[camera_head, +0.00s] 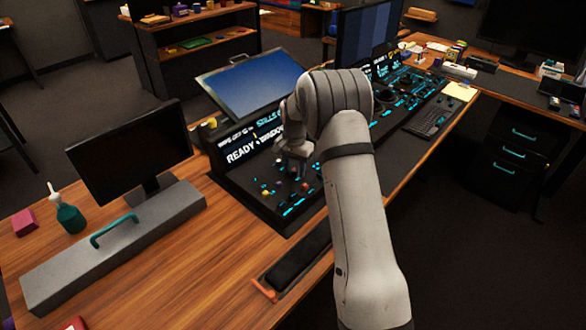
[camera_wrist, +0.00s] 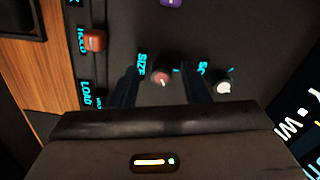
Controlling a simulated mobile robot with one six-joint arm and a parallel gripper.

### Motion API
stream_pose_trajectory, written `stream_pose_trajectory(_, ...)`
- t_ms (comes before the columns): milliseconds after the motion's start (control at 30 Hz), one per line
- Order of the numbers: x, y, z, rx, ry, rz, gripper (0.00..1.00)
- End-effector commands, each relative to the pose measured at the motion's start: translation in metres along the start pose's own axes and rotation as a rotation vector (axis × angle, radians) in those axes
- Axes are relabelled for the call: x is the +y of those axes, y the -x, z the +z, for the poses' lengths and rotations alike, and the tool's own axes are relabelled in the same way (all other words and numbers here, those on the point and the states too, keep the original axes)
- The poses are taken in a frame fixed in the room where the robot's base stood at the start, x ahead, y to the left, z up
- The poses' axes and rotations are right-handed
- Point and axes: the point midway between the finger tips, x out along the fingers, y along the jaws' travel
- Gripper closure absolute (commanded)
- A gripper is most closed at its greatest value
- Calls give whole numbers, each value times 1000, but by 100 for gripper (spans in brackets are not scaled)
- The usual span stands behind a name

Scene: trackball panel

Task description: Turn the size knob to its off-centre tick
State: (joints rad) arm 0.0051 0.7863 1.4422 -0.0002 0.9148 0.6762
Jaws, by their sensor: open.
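The size knob (camera_wrist: 161,77) is a small round reddish knob with a pale pointer mark, beside the cyan label SIZE (camera_wrist: 141,65) in the wrist view. A short cyan mark (camera_wrist: 176,70) shows just right of the knob. My gripper (camera_wrist: 159,71) is open, with one dark finger on each side of the knob. I cannot tell whether either finger touches it. In the head view my gripper (camera_head: 297,165) is over the near panel of the dark console (camera_head: 268,205); the knob cannot be made out there.
A white-topped knob (camera_wrist: 223,87) stands just right of my right finger. An orange HOLD control (camera_wrist: 95,40) and a purple control (camera_wrist: 171,2) are also close by. In the head view a tilted blue screen (camera_head: 255,85) stands behind the panel, and a monitor (camera_head: 130,150) to its left.

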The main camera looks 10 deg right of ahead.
Motion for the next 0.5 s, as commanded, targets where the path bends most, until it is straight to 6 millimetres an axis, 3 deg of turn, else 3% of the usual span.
stream_pose_trajectory(500,1,71,0,1,0,0,58)
